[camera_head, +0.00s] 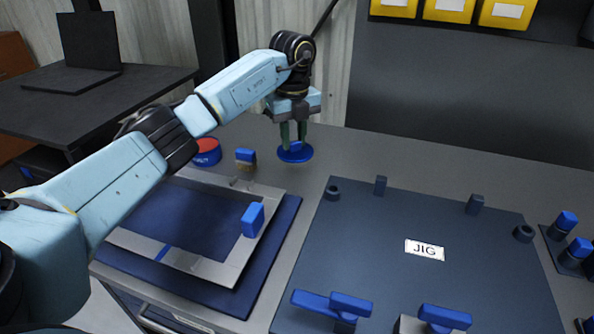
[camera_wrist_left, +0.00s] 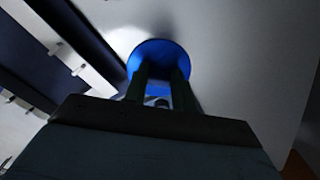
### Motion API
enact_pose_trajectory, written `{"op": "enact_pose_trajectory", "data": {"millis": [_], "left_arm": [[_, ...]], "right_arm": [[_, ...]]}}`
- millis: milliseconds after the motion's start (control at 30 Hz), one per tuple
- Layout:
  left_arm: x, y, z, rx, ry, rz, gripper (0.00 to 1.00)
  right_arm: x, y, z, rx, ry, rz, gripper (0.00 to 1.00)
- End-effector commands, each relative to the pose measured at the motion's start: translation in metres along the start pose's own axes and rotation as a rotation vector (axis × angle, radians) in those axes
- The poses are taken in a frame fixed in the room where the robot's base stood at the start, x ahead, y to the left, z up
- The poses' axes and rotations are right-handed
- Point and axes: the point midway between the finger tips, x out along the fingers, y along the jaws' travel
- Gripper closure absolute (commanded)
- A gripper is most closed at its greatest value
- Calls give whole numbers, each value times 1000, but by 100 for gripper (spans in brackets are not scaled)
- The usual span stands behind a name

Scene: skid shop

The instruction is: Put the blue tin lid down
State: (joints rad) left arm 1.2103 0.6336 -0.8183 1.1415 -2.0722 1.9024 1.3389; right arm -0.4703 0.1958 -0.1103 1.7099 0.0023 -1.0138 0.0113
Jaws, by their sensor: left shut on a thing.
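The blue tin lid (camera_head: 297,155) is a round blue disc at the back of the grey bench, left of the jig board. My left gripper (camera_head: 293,141) points down and is shut on the lid, with its fingers at the middle of the disc. In the left wrist view the lid (camera_wrist_left: 158,49) lies flat beyond the two dark fingers (camera_wrist_left: 161,75), which partly cover it. I cannot tell whether the lid touches the bench or hangs just above it. My right gripper is not in view.
A round red and blue tin (camera_head: 207,152) and a small blue-topped block (camera_head: 245,157) stand left of the lid. A grey frame (camera_head: 210,268) lies on a blue board in front. The jig board (camera_head: 400,275) is at the right. Bare bench surrounds the lid.

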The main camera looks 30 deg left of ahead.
Motion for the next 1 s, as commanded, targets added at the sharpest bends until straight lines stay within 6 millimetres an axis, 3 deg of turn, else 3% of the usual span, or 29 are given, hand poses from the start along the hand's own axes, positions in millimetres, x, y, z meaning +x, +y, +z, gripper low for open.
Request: {"op": "enact_pose_trajectory", "data": {"millis": [100, 267, 500, 967, 1000], "left_arm": [[24, 0, -1, 2, 2, 1, 95], [36, 0, 0, 4, 1, 1, 95], [70, 0, 0, 6, 1, 0, 95], [76, 0, 0, 6, 0, 0, 95], [76, 0, 0, 6, 0, 0, 69]], "right_arm": [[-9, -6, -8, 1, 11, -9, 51], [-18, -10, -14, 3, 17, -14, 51], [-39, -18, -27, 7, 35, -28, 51], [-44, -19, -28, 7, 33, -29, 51], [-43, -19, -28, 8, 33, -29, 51]]}}
